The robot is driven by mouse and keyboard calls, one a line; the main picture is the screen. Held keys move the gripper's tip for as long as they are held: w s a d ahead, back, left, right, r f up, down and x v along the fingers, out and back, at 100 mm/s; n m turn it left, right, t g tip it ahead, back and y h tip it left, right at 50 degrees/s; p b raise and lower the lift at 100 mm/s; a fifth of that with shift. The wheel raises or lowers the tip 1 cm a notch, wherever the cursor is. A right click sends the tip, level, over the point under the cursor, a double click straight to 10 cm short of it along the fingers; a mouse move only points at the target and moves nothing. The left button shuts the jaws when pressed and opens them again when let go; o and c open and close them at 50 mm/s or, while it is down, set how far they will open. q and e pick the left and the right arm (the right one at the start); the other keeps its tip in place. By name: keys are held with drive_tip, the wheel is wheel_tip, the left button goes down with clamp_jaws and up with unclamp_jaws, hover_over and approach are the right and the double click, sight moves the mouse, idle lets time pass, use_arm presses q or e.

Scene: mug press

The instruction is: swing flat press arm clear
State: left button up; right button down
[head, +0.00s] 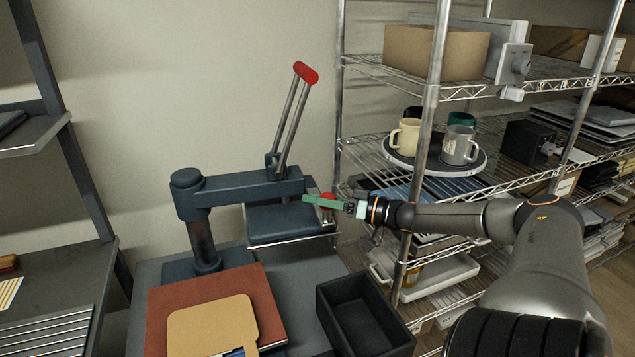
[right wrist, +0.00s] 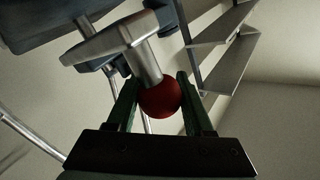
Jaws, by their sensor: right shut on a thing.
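The flat press has a blue-grey swing arm (head: 245,187) on a round post (head: 203,240) at its left. A flat platen (head: 283,220) hangs under the arm's right end. A lever with a red grip (head: 306,73) stands raised above it. My right gripper (head: 326,199), with green fingers, is at the platen's right side, shut on a red ball knob (head: 328,195). In the right wrist view, the red knob (right wrist: 160,98), on a metal stem, sits between the two fingers (right wrist: 155,88). My left gripper is not in view.
A brown-red board with a tan piece (head: 212,325) lies on the press table in front of the post. A black open bin (head: 365,315) stands to its right. A wire rack at right holds mugs (head: 458,145) on a round tray (head: 475,170); its pole stands close to my right arm.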

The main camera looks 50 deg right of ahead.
drive_tip(key=shift+w+d+r, duration=0.15)
drive_tip(key=shift+r, duration=0.05)
idle(0.4)
drive_tip(key=shift+c, duration=1.4)
unclamp_jaws()
drive_tip(key=shift+f, duration=0.1)
